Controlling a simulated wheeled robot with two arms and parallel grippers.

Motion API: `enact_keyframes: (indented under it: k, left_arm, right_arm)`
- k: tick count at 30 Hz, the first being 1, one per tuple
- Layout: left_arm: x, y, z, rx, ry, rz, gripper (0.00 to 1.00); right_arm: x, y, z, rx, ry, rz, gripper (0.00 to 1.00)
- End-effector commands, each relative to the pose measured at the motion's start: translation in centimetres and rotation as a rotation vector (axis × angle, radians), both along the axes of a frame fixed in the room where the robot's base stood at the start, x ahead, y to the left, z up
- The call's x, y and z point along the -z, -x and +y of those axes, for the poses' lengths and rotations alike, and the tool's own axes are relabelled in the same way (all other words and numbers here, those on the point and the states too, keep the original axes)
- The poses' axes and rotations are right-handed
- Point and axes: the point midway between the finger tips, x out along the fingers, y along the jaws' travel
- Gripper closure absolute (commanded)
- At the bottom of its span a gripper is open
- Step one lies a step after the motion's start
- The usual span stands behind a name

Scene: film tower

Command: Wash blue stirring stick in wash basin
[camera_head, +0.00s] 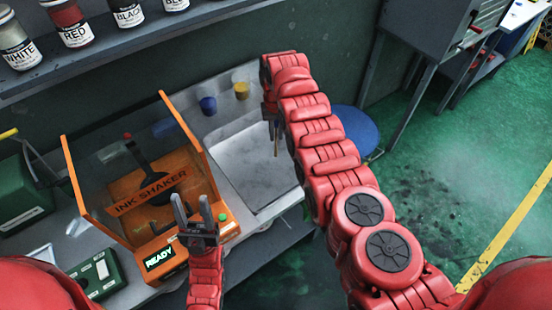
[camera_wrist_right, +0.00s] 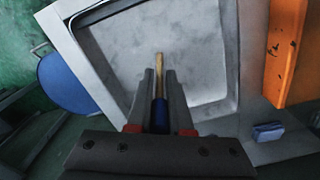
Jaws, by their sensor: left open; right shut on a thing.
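The wash basin (camera_head: 240,172) is a grey rectangular sink set in the counter, right of the orange ink shaker. Its floor fills the upper part of the right wrist view (camera_wrist_right: 205,62). My right gripper (camera_head: 270,108) is over the basin's far right part, pointing down. It is shut on the blue stirring stick (camera_head: 276,142), whose pale wooden end points away from the fingers; the blue part shows between the fingers in the right wrist view (camera_wrist_right: 160,115). I cannot tell whether the tip touches the basin. My left gripper (camera_head: 193,210) is open and empty, in front of the shaker.
The ink shaker (camera_head: 192,133) with clear panels stands left of the basin. A blue round stool (camera_head: 356,128) stands right. Ink bottles line the upper shelf (camera_head: 130,50).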

Motion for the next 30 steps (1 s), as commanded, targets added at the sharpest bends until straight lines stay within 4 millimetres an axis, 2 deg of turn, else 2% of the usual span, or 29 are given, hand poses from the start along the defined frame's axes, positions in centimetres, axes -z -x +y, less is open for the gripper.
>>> enact_keyframes:
  k: [11, 21, 30]
  left_arm:
    - [-0.2, 0.0, 0.0, 0.0, 0.0, 0.0, 0.5]
    - [-1.0, 0.0, 0.0, 0.0, 0.0, 0.0, 0.5]
    - [-1.0, 0.0, 0.0, 0.0, 0.0, 0.0, 0.5]
  right_arm:
    - [-0.3, 0.0, 0.0, 0.0, 0.0, 0.0, 1.0]
    - [-3.5, -0.1, 0.0, 0.0, 0.0, -0.002, 1.0]
    - [-4.0, 0.0, 0.0, 0.0, 0.0, 0.0, 1.0]
